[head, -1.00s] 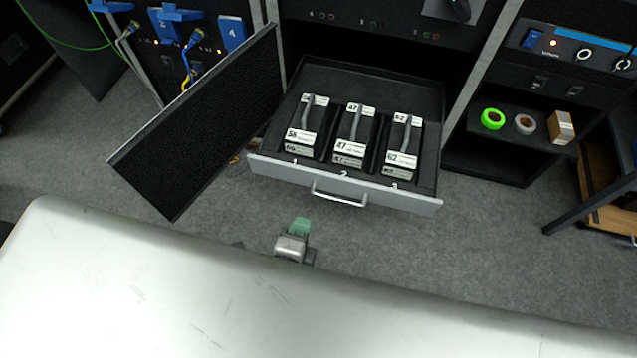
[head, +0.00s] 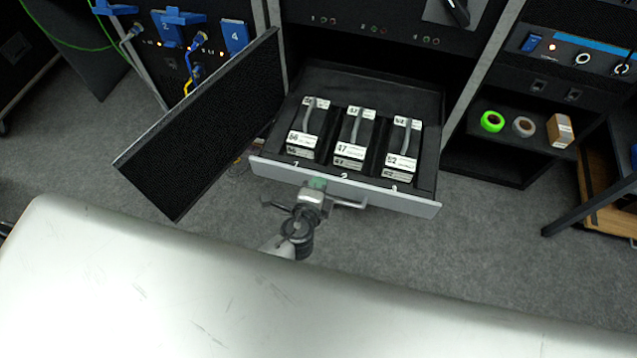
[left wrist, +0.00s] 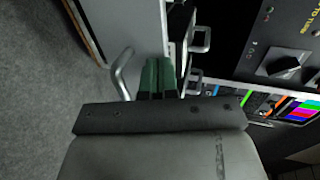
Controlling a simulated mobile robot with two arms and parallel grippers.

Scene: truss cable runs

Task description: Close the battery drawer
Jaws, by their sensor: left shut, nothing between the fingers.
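The battery drawer (head: 400,203) is pulled out of the black rack, with its pale front facing me. It holds several batteries, among them a middle one (head: 355,136), with grey handles and white labels, in slots numbered 1 to 3. My left gripper (head: 317,184) is shut and empty at the drawer front, just left of the drawer's handle (head: 350,205). In the left wrist view its green fingertips (left wrist: 158,75) are together beside the metal handle (left wrist: 122,75), at the drawer's front; I cannot tell whether they touch. My right gripper is not in view.
An open black mesh door (head: 205,125) stands at the left of the drawer. A shelf at the right holds a green tape roll (head: 492,121), a pale roll (head: 523,126) and a small box (head: 560,130). The carpet before the drawer is clear.

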